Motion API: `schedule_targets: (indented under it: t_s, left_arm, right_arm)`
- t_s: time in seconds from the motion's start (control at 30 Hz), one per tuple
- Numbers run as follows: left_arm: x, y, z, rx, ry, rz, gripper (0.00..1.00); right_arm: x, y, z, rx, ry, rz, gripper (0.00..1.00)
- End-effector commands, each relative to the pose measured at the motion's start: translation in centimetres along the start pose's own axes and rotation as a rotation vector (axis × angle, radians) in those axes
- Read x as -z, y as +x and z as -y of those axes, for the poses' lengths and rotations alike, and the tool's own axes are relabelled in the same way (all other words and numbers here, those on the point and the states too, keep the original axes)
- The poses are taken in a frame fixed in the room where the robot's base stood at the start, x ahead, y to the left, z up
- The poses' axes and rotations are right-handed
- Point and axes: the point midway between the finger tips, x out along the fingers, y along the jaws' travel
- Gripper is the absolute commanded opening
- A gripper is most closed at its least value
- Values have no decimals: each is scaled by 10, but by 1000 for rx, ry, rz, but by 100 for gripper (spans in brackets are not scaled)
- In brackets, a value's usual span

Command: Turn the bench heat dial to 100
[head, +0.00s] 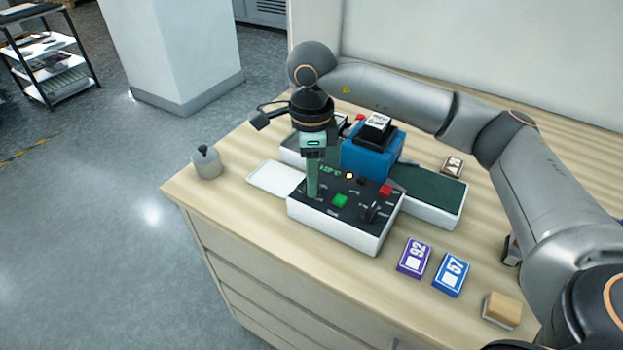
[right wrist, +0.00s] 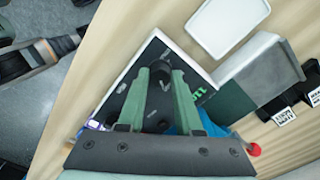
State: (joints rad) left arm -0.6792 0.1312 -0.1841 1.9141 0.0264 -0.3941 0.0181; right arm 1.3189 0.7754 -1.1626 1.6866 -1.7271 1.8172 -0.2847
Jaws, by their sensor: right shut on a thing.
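The bench control box (head: 340,240) is white with a black top panel and stands near the table's front left. My right gripper (head: 312,192) points down over the left part of the panel. In the right wrist view its green fingers (right wrist: 161,85) are closed on a round black dial (right wrist: 160,74), one finger on each side. The head view hides that dial behind the fingers. A small display (head: 330,170) shows green characters, too small and partly covered to read surely. Part of what looks like my left arm shows at the right wrist view's left edge; its jaws are unclear.
The panel also bears a green button (head: 340,200), a red button (head: 385,190) and a black knob (head: 371,211). A blue block (head: 366,158) stands behind. Cards marked 92 (head: 414,258) and 57 (head: 451,274) lie right. A grey pot (head: 207,165) stands left.

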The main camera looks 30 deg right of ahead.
Motion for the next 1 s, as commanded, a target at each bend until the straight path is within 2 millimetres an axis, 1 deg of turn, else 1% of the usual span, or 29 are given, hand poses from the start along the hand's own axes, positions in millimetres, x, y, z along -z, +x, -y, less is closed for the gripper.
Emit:
schedule_targets:
  t_s: [0.2,0.63,0.67,0.9,1.0]
  left_arm:
    - [-2,2,0,0,0,0,50]
    - [-2,2,0,0,0,0,50]
    - [-2,2,0,0,0,0,50]
    - [-2,2,0,0,0,0,50]
    - [-2,2,0,0,0,0,50]
  right_arm:
    - [-1,-1,0,2,-42,3,0]
    - [-1,-2,0,2,-47,4,0]
    - [-1,-2,1,2,-47,4,37]
    - [0,-1,0,1,-47,2,64]
    - [0,0,0,1,-47,1,64]
